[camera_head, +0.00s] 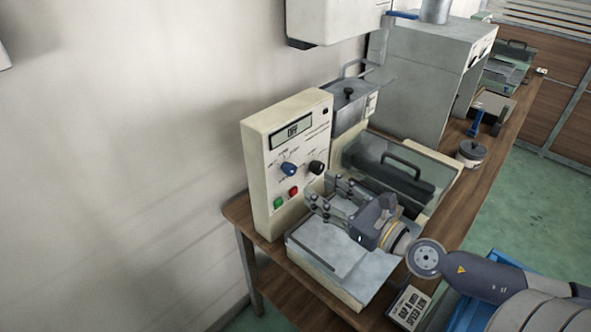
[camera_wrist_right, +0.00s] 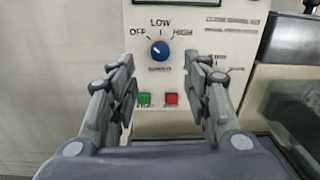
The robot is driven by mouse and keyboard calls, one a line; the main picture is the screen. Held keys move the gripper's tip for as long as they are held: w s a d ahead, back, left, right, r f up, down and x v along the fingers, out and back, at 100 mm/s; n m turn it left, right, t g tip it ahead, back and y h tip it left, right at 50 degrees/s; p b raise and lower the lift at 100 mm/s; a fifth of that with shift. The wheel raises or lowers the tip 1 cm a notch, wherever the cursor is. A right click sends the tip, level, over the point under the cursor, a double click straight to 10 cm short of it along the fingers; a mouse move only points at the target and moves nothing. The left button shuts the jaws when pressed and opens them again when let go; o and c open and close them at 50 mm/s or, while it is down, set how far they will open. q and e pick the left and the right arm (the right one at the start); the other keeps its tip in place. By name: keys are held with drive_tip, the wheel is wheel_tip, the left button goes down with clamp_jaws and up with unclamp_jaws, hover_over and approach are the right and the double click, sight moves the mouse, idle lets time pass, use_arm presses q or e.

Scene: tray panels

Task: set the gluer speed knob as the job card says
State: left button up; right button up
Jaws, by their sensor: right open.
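The gluer's cream control panel (camera_head: 261,177) stands at the back left of the bench, and its display (camera_head: 291,132) reads OFF. The blue speed knob (camera_head: 289,168) sits below the display; it also shows in the right wrist view (camera_wrist_right: 159,50), under the labels OFF, LOW and HIGH. Its pale mark points up and left, toward OFF. The job card (camera_head: 410,307) at the bench's front edge reads SPEED LOW on its lower line. My right gripper (camera_head: 321,192) is open and empty in front of the panel, apart from the knob. My left gripper is not in view.
A black knob (camera_head: 317,167) is right of the blue one. A green button (camera_wrist_right: 144,99) and a red button (camera_wrist_right: 171,98) are below it. A lidded tray with a dark handle (camera_head: 401,158) stands right of my gripper. A blue crate (camera_head: 497,261) is at lower right.

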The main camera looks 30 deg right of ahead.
sight(293, 172)
drive_tip(key=p+x, duration=0.2)
drive_tip(key=x, duration=0.2)
drive_tip(key=shift+w+r, duration=0.2)
drive_tip(key=shift+p+x, duration=0.8)
drive_tip(key=shift+x, duration=0.75)
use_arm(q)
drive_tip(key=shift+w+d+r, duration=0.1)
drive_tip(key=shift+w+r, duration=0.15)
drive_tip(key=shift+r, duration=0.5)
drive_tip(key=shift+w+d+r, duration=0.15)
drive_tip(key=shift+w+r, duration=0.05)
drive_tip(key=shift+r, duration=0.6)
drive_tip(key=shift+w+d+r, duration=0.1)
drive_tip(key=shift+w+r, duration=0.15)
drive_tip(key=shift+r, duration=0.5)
use_arm(e)
drive_tip(key=shift+w+a+f, duration=0.2)
drive_tip(key=shift+w+a, duration=0.1)
drive_tip(key=shift+w, duration=0.45)
clamp_jaws()
